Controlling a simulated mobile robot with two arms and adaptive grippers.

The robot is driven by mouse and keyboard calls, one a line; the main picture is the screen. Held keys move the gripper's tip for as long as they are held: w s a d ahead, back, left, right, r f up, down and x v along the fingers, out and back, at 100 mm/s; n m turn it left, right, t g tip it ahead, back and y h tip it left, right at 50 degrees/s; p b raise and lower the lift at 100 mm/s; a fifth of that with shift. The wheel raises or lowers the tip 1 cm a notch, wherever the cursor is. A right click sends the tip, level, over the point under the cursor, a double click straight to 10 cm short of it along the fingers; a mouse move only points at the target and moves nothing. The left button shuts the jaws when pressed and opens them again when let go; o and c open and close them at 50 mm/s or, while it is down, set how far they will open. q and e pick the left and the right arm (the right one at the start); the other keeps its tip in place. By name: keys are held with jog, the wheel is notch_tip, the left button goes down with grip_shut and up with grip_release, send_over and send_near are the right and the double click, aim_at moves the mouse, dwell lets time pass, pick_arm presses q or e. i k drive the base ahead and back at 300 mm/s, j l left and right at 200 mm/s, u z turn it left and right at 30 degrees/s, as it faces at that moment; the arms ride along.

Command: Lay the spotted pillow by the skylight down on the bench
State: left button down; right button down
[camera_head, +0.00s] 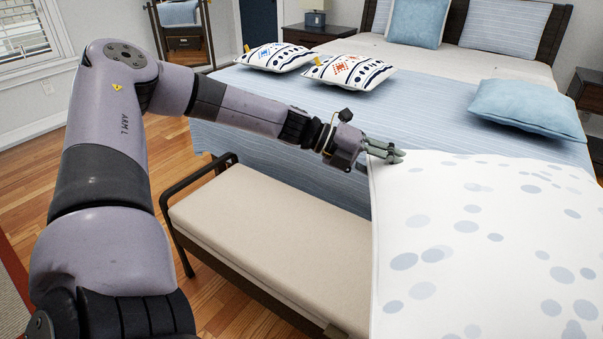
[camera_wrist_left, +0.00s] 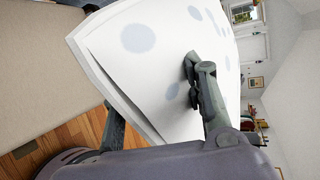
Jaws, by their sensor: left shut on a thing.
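The spotted pillow (camera_head: 480,240) is white with pale blue-grey spots and fills the lower right of the head view. My left gripper (camera_head: 388,153) is shut on its upper left corner and edge. In the left wrist view the pillow (camera_wrist_left: 150,45) shows close up, with my left gripper (camera_wrist_left: 150,100) fingers on either side of it. The bench (camera_head: 270,225) has a beige cushion and dark metal frame and stands at the foot of the bed. The pillow hides the bench's right part. The bench's beige top also shows in the left wrist view (camera_wrist_left: 45,75). My right gripper is not in view.
The bed (camera_head: 440,110) with a blue striped cover lies behind the bench. Two patterned pillows (camera_head: 350,72) and a blue pillow (camera_head: 525,108) lie on it. The visible left part of the bench top is bare. The bench's arm rail (camera_head: 185,180) rises at its left end.

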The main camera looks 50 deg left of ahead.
aim_at(256, 217)
jog(key=j, duration=0.45)
jog(key=k+j+z, duration=0.15)
jog(key=j, duration=0.3)
jog(key=k+j, duration=0.1)
jog(key=j, duration=0.35)
jog(key=k+j+z, duration=0.15)
jog(key=j, duration=0.75)
jog(key=k+j+z, duration=0.15)
jog(key=j, duration=0.3)
jog(key=k+j, duration=0.15)
jog(key=j, duration=0.25)
jog(key=j+z, duration=0.15)
jog(key=j, duration=0.6)
jog(key=k+j+z, duration=0.2)
jog(key=j, duration=0.55)
jog(key=i+j, duration=0.25)
jog(key=j+z, duration=0.05)
jog(key=j, duration=0.05)
